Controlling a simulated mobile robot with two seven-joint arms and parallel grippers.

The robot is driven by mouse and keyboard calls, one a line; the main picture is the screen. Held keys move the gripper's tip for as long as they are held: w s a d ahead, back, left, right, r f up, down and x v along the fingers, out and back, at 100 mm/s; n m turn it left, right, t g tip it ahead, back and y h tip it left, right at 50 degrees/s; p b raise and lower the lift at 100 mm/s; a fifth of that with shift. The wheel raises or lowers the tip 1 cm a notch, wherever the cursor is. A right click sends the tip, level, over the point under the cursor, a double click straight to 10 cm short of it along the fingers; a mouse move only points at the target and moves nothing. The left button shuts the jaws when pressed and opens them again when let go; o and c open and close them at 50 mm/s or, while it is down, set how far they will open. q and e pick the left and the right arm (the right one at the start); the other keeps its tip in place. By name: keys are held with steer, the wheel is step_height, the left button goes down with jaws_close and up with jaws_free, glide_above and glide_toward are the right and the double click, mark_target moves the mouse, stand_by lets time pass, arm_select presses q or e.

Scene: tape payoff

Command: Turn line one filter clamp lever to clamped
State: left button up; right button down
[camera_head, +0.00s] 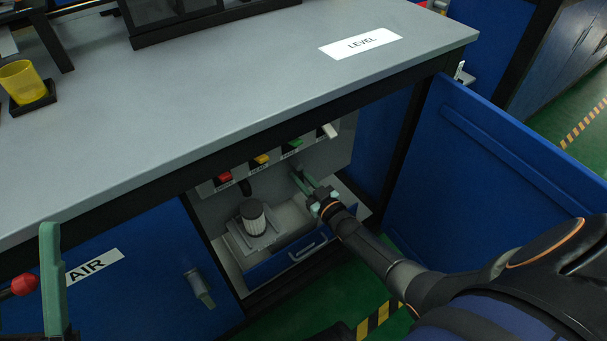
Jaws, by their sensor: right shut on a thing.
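The grey-green lever (302,182) sticks out from the light panel inside the open bay under the worktop; I take it for the filter clamp lever. My right gripper (321,200) reaches in from the right and is shut on the outer end of this lever. The jaws are small and dark in the picture, and they hide the lever's tip. A white ribbed filter (253,217) with a dark rim stands in the bay, left of the lever and apart from my gripper. Any clamp markings are too small to read. My left gripper is not in view.
Red, yellow, green and white switches (261,160) line the panel above. An open blue door (500,150) stands at the right, near my arm. The grey worktop (230,110) overhangs the bay.

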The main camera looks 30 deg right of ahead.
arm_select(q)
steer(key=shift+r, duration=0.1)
arm_select(e)
steer(key=shift+a+m, duration=0.25)
steer(key=shift+m, duration=0.35)
steer(key=c, duration=0.8)
jaws_free()
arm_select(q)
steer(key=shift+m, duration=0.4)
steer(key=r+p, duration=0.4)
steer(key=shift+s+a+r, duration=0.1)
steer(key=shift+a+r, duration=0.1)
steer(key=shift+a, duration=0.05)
arm_select(e)
steer(key=s, duration=1.2)
steer(key=shift+s+d, duration=0.25)
steer(key=shift+d, duration=0.2)
steer(key=shift+s, duration=0.1)
